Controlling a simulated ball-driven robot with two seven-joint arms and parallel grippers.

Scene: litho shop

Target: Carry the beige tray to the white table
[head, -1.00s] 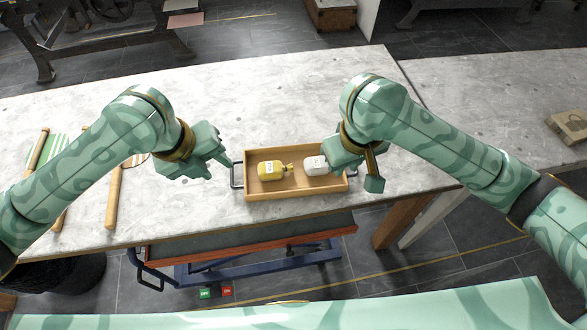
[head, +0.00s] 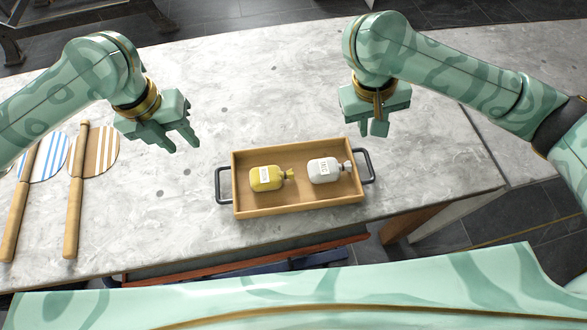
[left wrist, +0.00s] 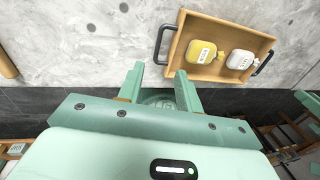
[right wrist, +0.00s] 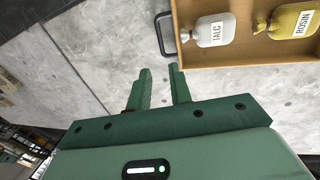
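The beige tray (head: 300,207) sits on a pale, grey-veined stone tabletop (head: 245,85) near its front edge. It has a dark handle at each end. A yellow bag (head: 266,179) labelled rosin and a white bag (head: 324,171) labelled talc lie in it. My left gripper (head: 178,143) is open and empty, above and left of the tray's left handle (head: 223,186). My right gripper (head: 374,130) is open and empty, behind and above the right handle (head: 367,166). The tray also shows in the left wrist view (left wrist: 182,42) and the right wrist view (right wrist: 222,60).
Wooden-handled paddles with striped discs (head: 95,150) lie on the tabletop at left. A second pale tabletop (head: 500,75) adjoins at right. A cart's red-brown edge (head: 240,262) shows below the front edge. The stone behind the tray is clear.

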